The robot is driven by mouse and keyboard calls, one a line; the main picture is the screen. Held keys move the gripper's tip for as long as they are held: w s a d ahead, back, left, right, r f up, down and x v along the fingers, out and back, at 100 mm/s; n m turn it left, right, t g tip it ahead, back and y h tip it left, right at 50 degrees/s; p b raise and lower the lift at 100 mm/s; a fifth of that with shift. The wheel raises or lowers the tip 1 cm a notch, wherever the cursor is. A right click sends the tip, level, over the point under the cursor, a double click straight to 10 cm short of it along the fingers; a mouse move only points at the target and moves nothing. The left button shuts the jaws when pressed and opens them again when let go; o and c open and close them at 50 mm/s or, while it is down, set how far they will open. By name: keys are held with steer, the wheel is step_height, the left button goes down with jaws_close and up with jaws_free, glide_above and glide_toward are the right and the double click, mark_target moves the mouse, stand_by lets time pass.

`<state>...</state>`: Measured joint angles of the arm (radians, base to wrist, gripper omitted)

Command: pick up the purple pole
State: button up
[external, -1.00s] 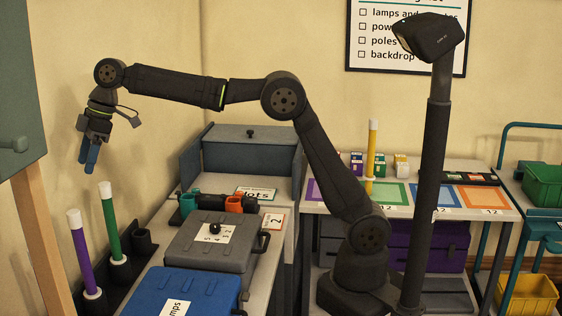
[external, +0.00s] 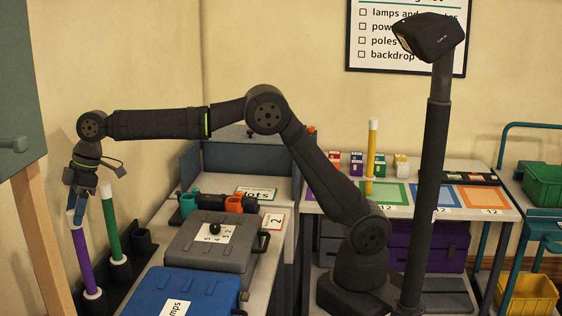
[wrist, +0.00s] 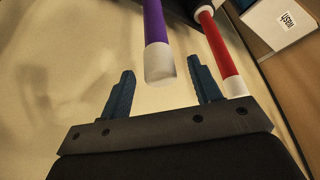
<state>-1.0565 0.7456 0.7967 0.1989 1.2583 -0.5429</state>
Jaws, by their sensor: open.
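The purple pole (external: 83,262) stands upright in a dark holder at the lower left of the external view. Its white top is hidden there by my gripper (external: 76,221), which points down at the pole's upper end. In the wrist view the purple pole (wrist: 154,20) comes in from the top edge, and its white cap (wrist: 159,66) shows between my two blue fingertips. The fingers are open, with a gap on each side of the cap in the picture. I cannot tell how far the cap reaches in between them.
A green pole (external: 111,228) stands just right of the purple one, beside an empty dark socket (external: 143,242). A red pole (wrist: 217,48) passes near the right finger in the wrist view. A blue case (external: 190,287) and grey case (external: 205,243) lie to the right.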

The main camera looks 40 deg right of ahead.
steer(key=x, duration=0.4)
steer(key=shift+f, duration=0.35)
steer(key=c, duration=1.3)
jaws_close()
steer(key=shift+r, duration=0.1)
